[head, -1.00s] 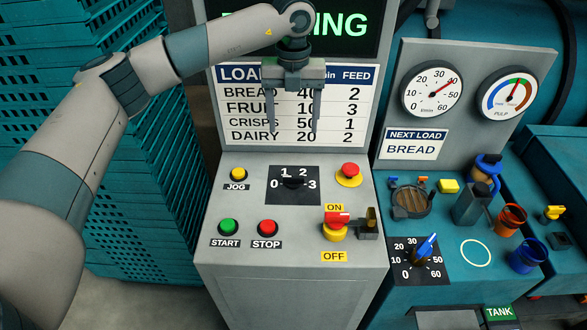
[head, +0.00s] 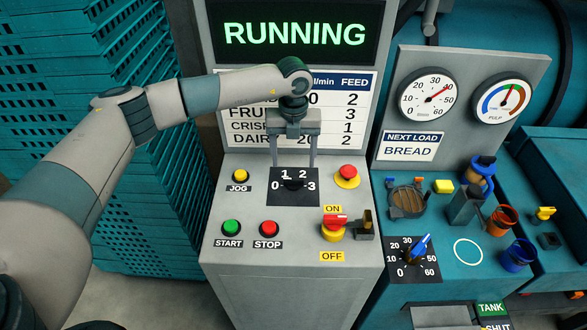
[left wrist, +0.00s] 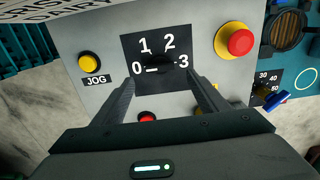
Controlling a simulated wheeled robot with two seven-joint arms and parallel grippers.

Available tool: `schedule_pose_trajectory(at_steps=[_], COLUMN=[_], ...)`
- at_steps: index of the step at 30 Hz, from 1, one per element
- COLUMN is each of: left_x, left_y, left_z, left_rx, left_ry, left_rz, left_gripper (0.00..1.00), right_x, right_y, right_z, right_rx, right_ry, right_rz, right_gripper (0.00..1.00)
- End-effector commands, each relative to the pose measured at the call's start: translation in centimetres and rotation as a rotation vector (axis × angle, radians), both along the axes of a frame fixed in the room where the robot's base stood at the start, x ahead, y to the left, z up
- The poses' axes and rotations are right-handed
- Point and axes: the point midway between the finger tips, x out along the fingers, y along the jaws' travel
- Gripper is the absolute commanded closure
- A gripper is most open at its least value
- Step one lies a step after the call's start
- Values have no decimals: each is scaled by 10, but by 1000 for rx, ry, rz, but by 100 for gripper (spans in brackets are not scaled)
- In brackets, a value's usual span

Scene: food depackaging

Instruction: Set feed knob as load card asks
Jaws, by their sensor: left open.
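The black feed knob (head: 293,184) sits on a dark dial plate marked 0 to 3 on the grey console. In the left wrist view the knob (left wrist: 160,69) shows a white mark pointing at 0. My left gripper (head: 294,164) is open and empty, its fingers pointing down just above the dial, one each side of the knob; I cannot tell whether they touch it. The load card (head: 355,112) is partly covered by my arm, with feed figures 2, 3, 1, 2 readable. A sign reading NEXT LOAD BREAD (head: 408,146) stands to the right. My right gripper is not in view.
Near the dial are the yellow JOG button (head: 240,175), a red button (head: 347,173), green START (head: 231,227), red STOP (head: 269,229) and a red-handled ON/OFF switch (head: 335,221). The display (head: 295,34) reads RUNNING. A second dial with a blue knob (head: 418,247) is at right.

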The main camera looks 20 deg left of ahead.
Motion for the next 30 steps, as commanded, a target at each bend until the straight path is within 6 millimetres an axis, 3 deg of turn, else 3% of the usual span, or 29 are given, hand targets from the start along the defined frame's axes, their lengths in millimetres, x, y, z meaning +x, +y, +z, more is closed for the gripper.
schedule_pose_trajectory(at_steps=[3,12,26,30], left_x=[-1,-1,-1,-1], left_y=[0,0,0,0], left_z=[-19,-60,-71,-71], left_rx=[1,1,1,1], left_ry=[4,2,1,0], left_rz=[1,1,0,0], left_gripper=[33,33,33,64], right_x=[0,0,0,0], right_y=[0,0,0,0], right_z=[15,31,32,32], right_rx=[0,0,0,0], right_ry=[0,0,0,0], right_rz=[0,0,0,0], right_gripper=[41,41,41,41])
